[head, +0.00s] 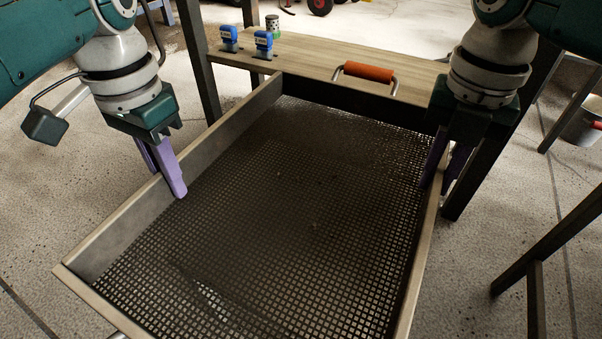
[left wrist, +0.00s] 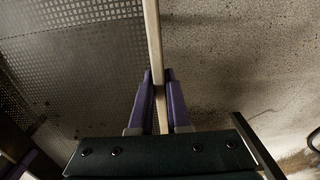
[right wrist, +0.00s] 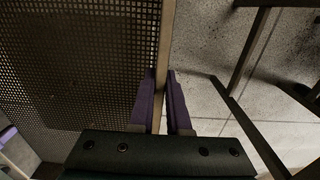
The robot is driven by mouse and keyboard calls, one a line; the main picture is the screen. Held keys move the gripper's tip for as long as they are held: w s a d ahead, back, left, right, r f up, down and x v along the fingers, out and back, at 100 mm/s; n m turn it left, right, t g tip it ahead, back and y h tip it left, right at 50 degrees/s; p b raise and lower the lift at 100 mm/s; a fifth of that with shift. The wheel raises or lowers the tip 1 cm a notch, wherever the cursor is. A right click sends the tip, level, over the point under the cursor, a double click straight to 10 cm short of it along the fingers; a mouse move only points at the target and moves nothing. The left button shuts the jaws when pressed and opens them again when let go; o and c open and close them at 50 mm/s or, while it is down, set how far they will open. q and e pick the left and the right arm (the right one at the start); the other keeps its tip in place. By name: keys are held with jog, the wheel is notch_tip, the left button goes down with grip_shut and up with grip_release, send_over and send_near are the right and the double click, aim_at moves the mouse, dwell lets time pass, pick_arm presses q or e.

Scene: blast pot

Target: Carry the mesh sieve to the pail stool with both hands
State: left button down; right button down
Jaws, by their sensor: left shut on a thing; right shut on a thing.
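The mesh sieve (head: 270,200) is a large rectangular frame with a dark mesh floor. It fills the middle of the head view, and its far end is by a wooden-topped bench. My left gripper (head: 172,178) is shut on the sieve's left side wall, which also shows between the purple fingers in the left wrist view (left wrist: 158,85). My right gripper (head: 440,175) is shut on the right side wall, seen between the fingers in the right wrist view (right wrist: 163,85). An orange-gripped handle (head: 368,72) stands at the far end. I cannot make out the pail stool for certain.
Speckled floor (head: 40,190) is open at the left.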

pick_arm(q)
jog(key=shift+a+f, duration=0.1)
jog(key=shift+f, duration=0.15)
pick_arm(e)
jog(key=shift+f, duration=0.2)
